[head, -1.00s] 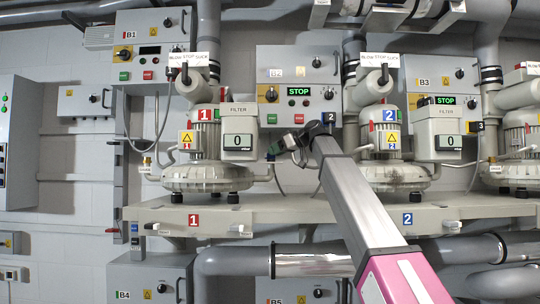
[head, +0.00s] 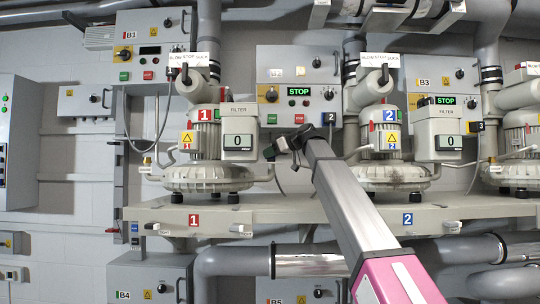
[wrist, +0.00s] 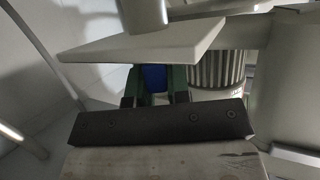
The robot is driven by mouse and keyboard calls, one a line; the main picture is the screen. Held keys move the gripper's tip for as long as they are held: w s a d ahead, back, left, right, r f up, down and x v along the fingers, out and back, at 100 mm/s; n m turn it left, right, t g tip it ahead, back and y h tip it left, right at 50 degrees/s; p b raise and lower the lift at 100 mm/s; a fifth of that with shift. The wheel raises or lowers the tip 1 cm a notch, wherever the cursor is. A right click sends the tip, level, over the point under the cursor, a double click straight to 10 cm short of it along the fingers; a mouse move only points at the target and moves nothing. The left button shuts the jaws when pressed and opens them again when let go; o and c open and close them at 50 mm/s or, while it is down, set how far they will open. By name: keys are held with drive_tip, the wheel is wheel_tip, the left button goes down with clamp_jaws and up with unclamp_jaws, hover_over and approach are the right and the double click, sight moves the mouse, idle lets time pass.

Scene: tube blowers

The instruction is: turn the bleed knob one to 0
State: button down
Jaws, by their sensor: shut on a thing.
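My gripper (head: 268,153) is at the end of the raised arm, to the right of blower one (head: 207,172) and below the filter box marked 0 (head: 239,140). In the wrist view its green fingers (wrist: 153,88) are shut on a small blue part (wrist: 154,77), which sits under a pale flat plate (wrist: 150,40). I cannot tell for sure that this blue part is bleed knob one, and no scale or pointer on it is readable. A brass fitting (head: 147,161) with a small tag stands at the left of blower one.
A finned motor (wrist: 218,72) is close on the right in the wrist view. Blower two (head: 390,178) stands right of my arm. The pale shelf (head: 270,210) runs below both blowers. Panel B2 (head: 316,70) with a STOP display is behind my arm.

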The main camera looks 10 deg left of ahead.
drive_tip(key=shift+f+g, duration=0.2)
drive_tip(key=shift+g, duration=0.1)
drive_tip(key=c, duration=1.1)
unclamp_jaws()
drive_tip(key=shift+d, duration=0.1)
drive_tip(key=v, duration=1)
drive_tip(key=shift+s+d+r, duration=0.1)
drive_tip(key=shift+d+r, duration=0.1)
drive_tip(key=shift+d, duration=0.1)
